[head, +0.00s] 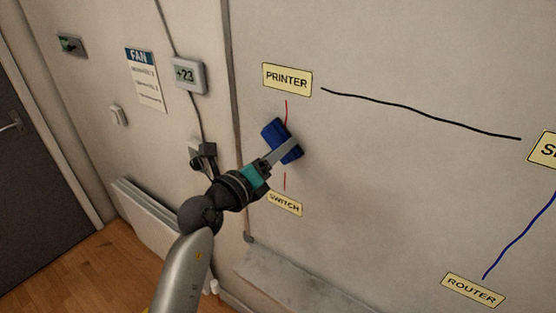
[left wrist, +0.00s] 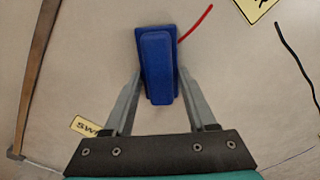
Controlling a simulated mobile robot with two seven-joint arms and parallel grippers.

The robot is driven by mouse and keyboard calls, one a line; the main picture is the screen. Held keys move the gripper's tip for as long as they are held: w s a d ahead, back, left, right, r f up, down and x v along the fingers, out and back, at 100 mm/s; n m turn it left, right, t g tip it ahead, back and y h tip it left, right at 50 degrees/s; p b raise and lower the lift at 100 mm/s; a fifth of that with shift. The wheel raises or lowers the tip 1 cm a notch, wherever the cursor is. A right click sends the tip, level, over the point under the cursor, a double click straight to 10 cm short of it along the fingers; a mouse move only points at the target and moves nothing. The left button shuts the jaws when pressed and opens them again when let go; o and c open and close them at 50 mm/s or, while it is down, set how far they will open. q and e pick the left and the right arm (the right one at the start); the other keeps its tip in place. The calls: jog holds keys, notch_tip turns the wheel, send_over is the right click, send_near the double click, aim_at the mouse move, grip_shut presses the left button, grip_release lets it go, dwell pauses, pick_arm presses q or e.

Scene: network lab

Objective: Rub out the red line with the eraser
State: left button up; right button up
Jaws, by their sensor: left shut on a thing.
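The red line (head: 286,111) runs on the whiteboard between the PRINTER label (head: 287,79) and the SWITCH label (head: 285,203). Its upper part and a short lower piece show; the middle is hidden behind the blue eraser (head: 274,133). My left gripper (head: 287,150) is shut on the eraser, which is at the board over the line; I cannot tell whether it touches. In the left wrist view the eraser (left wrist: 157,62) sits between the two fingers, and red line (left wrist: 196,24) shows at its upper right. My right gripper is not in view.
A black line (head: 420,112) runs right from PRINTER. A blue line (head: 520,237) rises from the ROUTER label (head: 472,290). Left of the board are a thermostat (head: 188,76), a FAN notice (head: 145,80), a socket with a plug (head: 202,155) and a radiator (head: 150,220).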

pick_arm(q)
notch_tip(320, 180, up, 8)
jog(key=r, duration=0.1)
send_over(287, 192)
jog(key=v, duration=0.4)
jog(key=shift+w+f, duration=0.1)
jog(key=shift+f, duration=0.15)
jog(key=shift+f+b, duration=5.55)
jog(key=shift+f, duration=5.85)
jog(key=shift+s+a+p, duration=0.25)
jog(key=shift+s+p, duration=0.1)
jog(key=shift+p, duration=0.05)
jog(key=shift+p+v, duration=0.75)
jog(key=shift+v, duration=1.7)
jog(key=shift+a, duration=0.1)
